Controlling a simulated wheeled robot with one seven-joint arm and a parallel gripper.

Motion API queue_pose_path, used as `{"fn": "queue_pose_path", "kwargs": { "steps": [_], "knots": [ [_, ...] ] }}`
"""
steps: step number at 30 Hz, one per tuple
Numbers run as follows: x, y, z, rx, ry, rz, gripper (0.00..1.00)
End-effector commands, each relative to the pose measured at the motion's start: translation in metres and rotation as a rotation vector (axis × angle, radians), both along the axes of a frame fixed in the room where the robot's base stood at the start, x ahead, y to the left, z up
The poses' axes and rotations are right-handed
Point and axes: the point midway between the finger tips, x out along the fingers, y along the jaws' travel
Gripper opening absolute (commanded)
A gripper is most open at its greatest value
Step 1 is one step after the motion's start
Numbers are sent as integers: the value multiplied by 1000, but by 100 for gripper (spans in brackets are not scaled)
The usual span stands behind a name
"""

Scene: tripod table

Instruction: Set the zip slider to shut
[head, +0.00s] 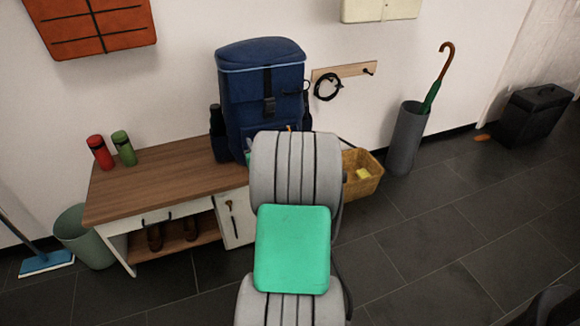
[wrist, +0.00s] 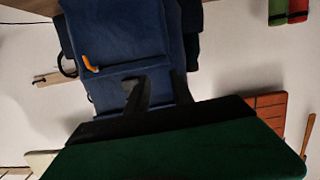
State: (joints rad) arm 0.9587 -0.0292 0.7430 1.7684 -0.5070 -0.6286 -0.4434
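The zip slider is a small orange pull (wrist: 91,64) on the front of the blue backpack (wrist: 125,30), which is upside down in the wrist view. It sits near the left end of a seam across the pocket. In the head view a bit of orange (head: 289,128) shows just above my arm, and the backpack (head: 262,80) stands upright on the bench. My gripper (wrist: 156,76) shows two dark fingers apart, with blue fabric between them and nothing held. The slider is beyond and left of the fingertips, apart from them. My arm hides the gripper in the head view.
The wooden bench (head: 165,185) bears a red bottle (head: 100,153) and a green bottle (head: 124,148) at left. A hook rail (head: 343,71) with a black cable is right of the backpack. A yellow basket (head: 362,175) and an umbrella stand (head: 406,138) are at right.

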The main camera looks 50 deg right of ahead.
Motion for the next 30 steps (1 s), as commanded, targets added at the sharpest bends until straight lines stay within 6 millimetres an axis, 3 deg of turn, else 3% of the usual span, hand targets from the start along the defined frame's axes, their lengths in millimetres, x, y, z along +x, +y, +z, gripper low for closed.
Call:
{"fn": "queue_pose_path", "kwargs": {
  "steps": [1,3,7,21,30],
  "knots": [
    [-24,-35,-41,-29,-53,-80,28],
    [-51,-65,-52,-70,-113,-162,28],
    [-75,-91,-54,-112,-164,-234,28],
    [-24,-141,-51,-115,-166,-236,28],
    [-21,-145,-50,-113,-166,-238,28]
  ]
}}
